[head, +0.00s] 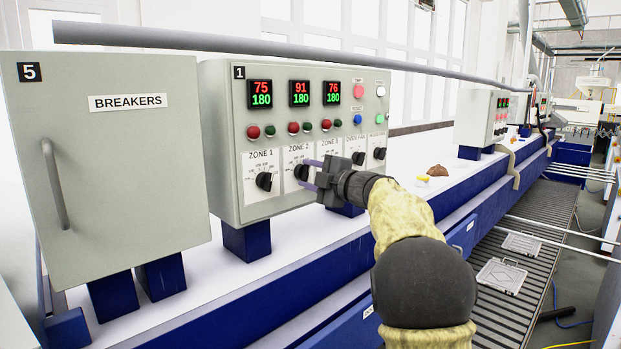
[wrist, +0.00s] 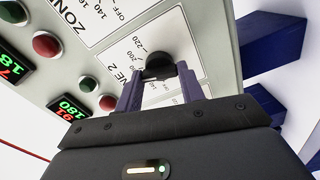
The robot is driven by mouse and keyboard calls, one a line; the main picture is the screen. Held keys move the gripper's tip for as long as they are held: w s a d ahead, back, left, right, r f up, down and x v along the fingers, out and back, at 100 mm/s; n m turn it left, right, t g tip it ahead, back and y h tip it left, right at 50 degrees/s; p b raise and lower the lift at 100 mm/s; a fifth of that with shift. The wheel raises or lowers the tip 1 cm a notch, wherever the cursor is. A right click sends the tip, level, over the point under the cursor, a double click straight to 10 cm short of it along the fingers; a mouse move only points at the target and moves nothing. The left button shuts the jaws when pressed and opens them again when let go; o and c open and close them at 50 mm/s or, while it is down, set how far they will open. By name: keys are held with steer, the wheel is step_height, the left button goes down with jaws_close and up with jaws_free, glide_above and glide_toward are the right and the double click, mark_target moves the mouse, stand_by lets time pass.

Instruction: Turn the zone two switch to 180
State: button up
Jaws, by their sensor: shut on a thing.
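The zone two switch (head: 301,172) is a black rotary knob on a white scale plate, on the front of the grey control panel (head: 227,205) marked 1. My gripper (head: 310,173) is at this knob, its purple fingers reaching it from the right. In the wrist view the knob (wrist: 158,66) sits between the fingertips of my gripper (wrist: 160,80), one finger on each side. The jaws are shut on it. Scale numbers such as 200 and 220 show beside it. The fingers partly cover the knob and scale, so I cannot tell its exact setting.
The zone one knob (head: 264,181) is just left, and the overtemp knob (head: 359,158) and another knob (head: 380,153) are to the right. Red and green lamps and displays sit above. A breaker cabinet (head: 110,200) stands at the left. A grey pipe (head: 250,45) runs overhead.

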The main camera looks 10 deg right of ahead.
steer(key=shift+f, duration=0.1)
steer(key=o, duration=1)
steer(key=shift+s, duration=0.1)
steer(key=b+v, duration=0.5)
steer(key=v, duration=1.2)
steer(key=shift+s+d+b, duration=0.1)
steer(key=shift+d+b, duration=0.05)
steer(key=shift+b, duration=0.25)
